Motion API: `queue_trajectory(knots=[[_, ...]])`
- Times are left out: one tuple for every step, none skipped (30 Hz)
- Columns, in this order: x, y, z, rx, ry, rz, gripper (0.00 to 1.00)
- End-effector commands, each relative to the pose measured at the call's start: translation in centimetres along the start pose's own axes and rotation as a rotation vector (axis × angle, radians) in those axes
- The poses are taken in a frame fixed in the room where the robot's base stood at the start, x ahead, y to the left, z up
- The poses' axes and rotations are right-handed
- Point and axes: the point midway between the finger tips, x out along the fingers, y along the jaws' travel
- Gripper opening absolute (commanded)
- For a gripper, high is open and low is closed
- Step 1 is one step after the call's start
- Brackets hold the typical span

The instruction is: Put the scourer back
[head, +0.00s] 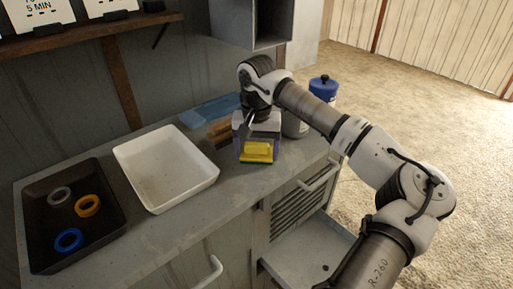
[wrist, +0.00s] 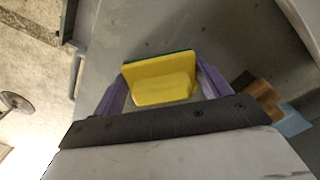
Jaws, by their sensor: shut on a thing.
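The scourer (head: 256,151) is yellow with a thin dark green edge. My gripper (head: 256,156) is shut on it, with a purple finger on each side, over the right part of the grey worktop. In the wrist view the scourer (wrist: 158,78) sits between the two purple fingertips of my gripper (wrist: 160,84), with the grey worktop behind it. I cannot tell whether it touches the worktop.
A white tray (head: 131,155) and a dark tray (head: 43,247) with several rings stand to the left. Brown blocks (head: 219,132) and a blue object (head: 208,110) lie behind my gripper. A blue-lidded jar (head: 322,90) stands behind my arm. A drawer (head: 300,248) is open below.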

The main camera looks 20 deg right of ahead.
Motion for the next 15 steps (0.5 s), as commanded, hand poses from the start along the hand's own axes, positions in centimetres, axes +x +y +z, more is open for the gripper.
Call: queue_trajectory(knots=[[-0.02, 0.0, -0.01, 0.0, 0.002, 0.0, 0.55], [-0.04, 0.0, -0.02, 0.0, 0.002, 0.0, 0.55], [-0.04, 0.0, -0.02, 0.0, 0.002, 0.0, 0.55], [-0.04, 0.0, -0.02, 0.0, 0.002, 0.0, 0.55], [-0.05, 0.0, -0.02, 0.0, 0.002, 0.001, 0.55], [-0.01, 0.0, -0.02, 0.0, 0.001, 0.001, 0.55], [0.08, 0.0, -0.02, 0.0, 0.001, 0.001, 0.55], [0.2, 0.0, -0.02, 0.0, 0.001, 0.001, 0.55], [0.36, 0.0, -0.02, 0.0, 0.001, 0.001, 0.55], [0.34, 0.0, -0.02, 0.0, 0.001, 0.001, 0.77], [0.24, 0.0, -0.02, 0.0, 0.001, 0.001, 0.81], [0.22, 0.0, -0.02, 0.0, 0.001, 0.001, 0.86], [0.22, 0.0, -0.02, 0.0, 0.001, 0.001, 0.9], [0.22, 0.0, -0.02, 0.0, 0.001, 0.001, 0.94], [0.22, 0.0, -0.02, 0.0, 0.001, 0.001, 0.98]])
